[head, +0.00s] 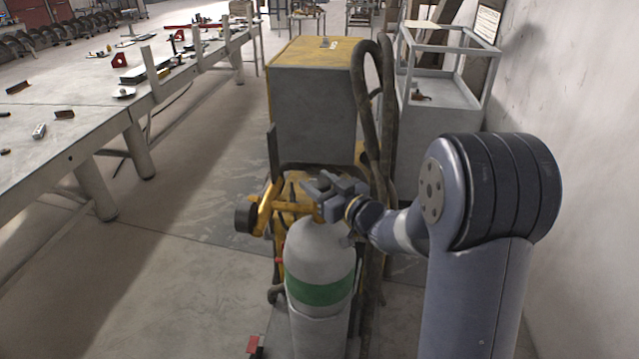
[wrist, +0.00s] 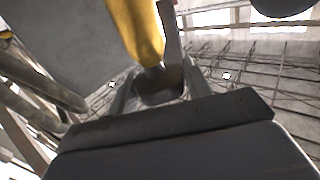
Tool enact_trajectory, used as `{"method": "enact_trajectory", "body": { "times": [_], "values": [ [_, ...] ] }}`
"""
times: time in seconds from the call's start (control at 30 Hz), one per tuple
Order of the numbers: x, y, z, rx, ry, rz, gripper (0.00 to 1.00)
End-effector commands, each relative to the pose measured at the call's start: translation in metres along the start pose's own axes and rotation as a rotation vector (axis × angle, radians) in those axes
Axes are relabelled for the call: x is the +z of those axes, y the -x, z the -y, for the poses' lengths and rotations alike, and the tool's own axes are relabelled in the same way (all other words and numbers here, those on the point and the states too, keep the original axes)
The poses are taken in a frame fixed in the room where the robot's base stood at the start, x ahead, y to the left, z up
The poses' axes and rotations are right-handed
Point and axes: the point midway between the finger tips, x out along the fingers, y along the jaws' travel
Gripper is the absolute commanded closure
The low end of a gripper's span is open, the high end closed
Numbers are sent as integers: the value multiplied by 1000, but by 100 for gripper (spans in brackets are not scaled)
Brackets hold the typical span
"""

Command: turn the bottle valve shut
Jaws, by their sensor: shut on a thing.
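The grey gas bottle (head: 318,245) with a green band stands upright in the middle of the head view. A yellow valve and regulator body (head: 290,212) sits at its top, with a dark round cap at its left end. My gripper (head: 328,188) reaches in from the right at the bottle's top. In the wrist view a yellow valve part (wrist: 137,28) comes down from the top edge. Below it my gripper (wrist: 160,92) is shut on the dark valve knob (wrist: 161,82), a finger on each side. The gripper hides much of the valve top in the head view.
A yellow and grey machine cabinet (head: 312,105) stands right behind the bottle. Dark hoses (head: 372,130) hang at its right side. A long workbench (head: 75,130) with tools runs along the left. A wall is at the right. Open floor lies between bench and bottle.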

Motion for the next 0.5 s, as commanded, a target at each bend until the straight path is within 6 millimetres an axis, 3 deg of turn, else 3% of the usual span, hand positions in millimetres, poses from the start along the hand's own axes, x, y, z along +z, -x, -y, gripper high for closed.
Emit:
{"method": "enact_trajectory", "body": {
  "times": [0.5],
  "values": [
    [0,0,0,85,0,-1,76]
  ]
}}
